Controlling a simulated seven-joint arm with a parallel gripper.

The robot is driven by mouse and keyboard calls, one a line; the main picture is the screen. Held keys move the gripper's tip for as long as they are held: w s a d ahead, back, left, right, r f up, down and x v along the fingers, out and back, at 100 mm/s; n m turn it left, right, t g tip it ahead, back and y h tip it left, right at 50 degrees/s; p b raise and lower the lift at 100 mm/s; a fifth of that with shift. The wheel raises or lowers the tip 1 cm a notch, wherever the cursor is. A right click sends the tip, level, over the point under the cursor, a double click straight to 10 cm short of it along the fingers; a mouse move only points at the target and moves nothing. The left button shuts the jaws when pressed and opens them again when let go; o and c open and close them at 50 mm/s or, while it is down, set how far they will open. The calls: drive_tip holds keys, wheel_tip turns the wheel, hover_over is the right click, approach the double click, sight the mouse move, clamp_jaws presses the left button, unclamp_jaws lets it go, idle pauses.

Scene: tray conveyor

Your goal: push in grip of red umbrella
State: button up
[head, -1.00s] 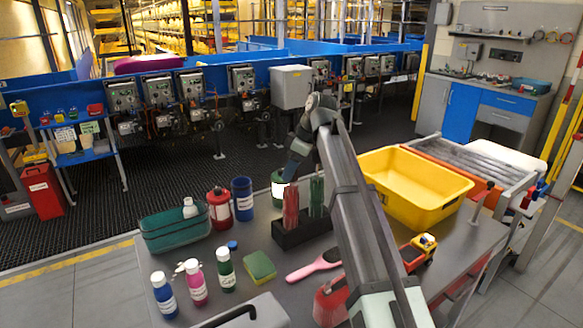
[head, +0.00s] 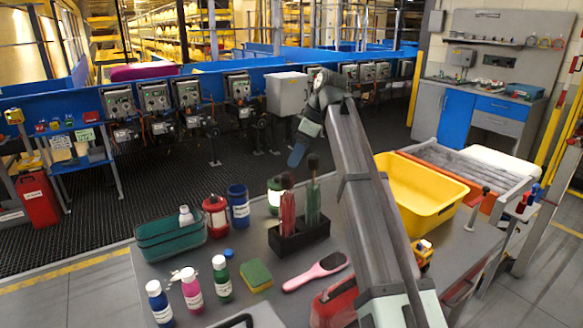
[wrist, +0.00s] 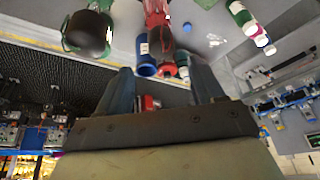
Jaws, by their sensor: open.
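The red umbrella (head: 287,213) stands upright in a black holder (head: 300,242), beside a green umbrella (head: 313,206). Its dark grip (head: 286,180) is at the top. My gripper (head: 297,156) is above and behind the umbrellas, apart from both grips. In the wrist view my gripper (wrist: 160,68) is open, its two fingers spread with nothing held. There the red umbrella (wrist: 155,12) shows near the top, beyond the fingertips, its dark grip (wrist: 161,42) pointing toward the camera. The green umbrella's dark grip (wrist: 88,32) is to its left. How far the red grip is extended cannot be told.
Around the holder are a green can (head: 274,193), a blue can (head: 239,206), a red lantern (head: 215,216), a teal basket (head: 170,240), several bottles, a sponge (head: 256,276) and a pink brush (head: 316,271). A yellow bin (head: 428,211) stands at right.

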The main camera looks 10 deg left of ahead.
sight(286, 173)
drive_tip(key=v, duration=0.5)
drive_tip(key=shift+d+r, duration=0.1)
drive_tip(key=shift+r, duration=0.25)
drive_tip(key=shift+c, duration=0.4)
drive_tip(key=shift+s, duration=0.1)
drive_tip(key=shift+c, duration=0.7)
drive_tip(key=shift+t+h, duration=0.3)
drive_tip(key=shift+t, duration=0.1)
drive_tip(key=s+a+r, duration=0.2)
drive_tip(key=a, duration=0.1)
drive_tip(key=s+a+r, duration=0.2)
drive_tip(key=shift+s+a+r, duration=0.2)
drive_tip(key=shift+s+a, duration=0.2)
drive_tip(key=c, duration=0.9)
drive_tip(key=shift+d+r+m+t, duration=0.2)
drive_tip(key=shift+m+t, duration=0.1)
clamp_jaws()
drive_tip(key=w+f+m, duration=0.1)
drive_tip(key=f+m, duration=0.1)
drive_tip(key=f, duration=0.2)
drive_tip(key=w+f+m+h, duration=0.1)
drive_tip(key=f+m, duration=0.2)
drive_tip(key=f, duration=0.2)
drive_tip(key=w+f+m+t, duration=0.1)
drive_tip(key=w+f+m, duration=0.1)
drive_tip(key=f+m, duration=0.1)
drive_tip(key=shift+d+f+h, duration=0.15)
drive_tip(key=shift+f+h, duration=0.25)
drive_tip(key=shift+f, duration=0.4)
